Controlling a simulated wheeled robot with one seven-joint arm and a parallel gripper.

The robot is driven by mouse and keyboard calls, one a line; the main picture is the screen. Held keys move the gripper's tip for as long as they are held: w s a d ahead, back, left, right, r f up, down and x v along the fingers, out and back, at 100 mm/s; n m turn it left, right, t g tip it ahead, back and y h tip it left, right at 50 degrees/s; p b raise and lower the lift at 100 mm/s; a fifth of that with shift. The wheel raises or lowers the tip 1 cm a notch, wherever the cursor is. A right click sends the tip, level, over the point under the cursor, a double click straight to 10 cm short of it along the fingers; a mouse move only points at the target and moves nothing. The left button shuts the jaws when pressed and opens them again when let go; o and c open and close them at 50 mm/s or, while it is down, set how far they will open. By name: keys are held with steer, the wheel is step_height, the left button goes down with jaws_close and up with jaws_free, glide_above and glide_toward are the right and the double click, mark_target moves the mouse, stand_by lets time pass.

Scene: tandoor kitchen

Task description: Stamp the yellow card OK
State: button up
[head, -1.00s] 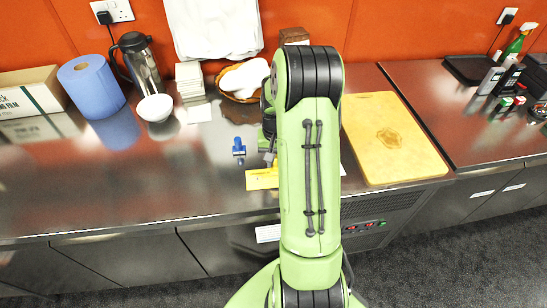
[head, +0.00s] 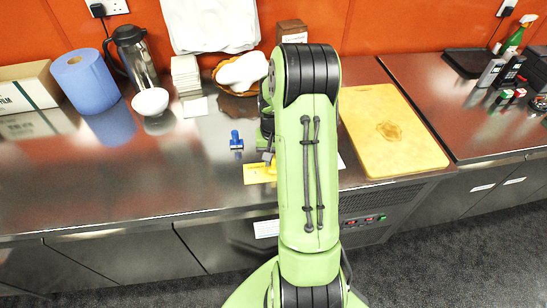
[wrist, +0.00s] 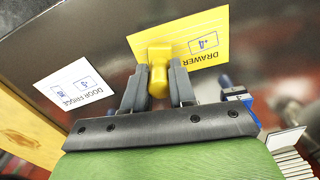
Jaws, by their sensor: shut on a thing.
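The yellow card (head: 256,174) lies on the steel counter near its front edge. In the wrist view the yellow card (wrist: 208,42) reads DRAWER with a small boxed +4. My gripper (wrist: 158,82) is shut on a yellow stamp (wrist: 159,57) with a rounded handle. The stamp overlaps the card's edge in the wrist view; I cannot tell whether it touches the card. In the head view my gripper (head: 268,157) is partly hidden by my arm, just above the card. A blue stamp (head: 237,141) stands behind the card; it also shows in the wrist view (wrist: 236,94).
A white card (wrist: 75,88) reading DOOR FRIDGE lies beside the yellow one. A yellow cutting board (head: 393,132) is at right. A white bowl (head: 150,102), blue roll (head: 86,82) and basket (head: 238,88) stand farther back. The counter's left front is clear.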

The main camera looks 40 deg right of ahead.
steer(key=shift+f+b, duration=0.45)
steer(key=shift+f, duration=0.15)
stand_by(1.1)
step_height(320, 180, up, 7)
steer(key=p, duration=0.5)
steer(key=shift+r, duration=0.15)
stand_by(0.3)
stand_by(0.4)
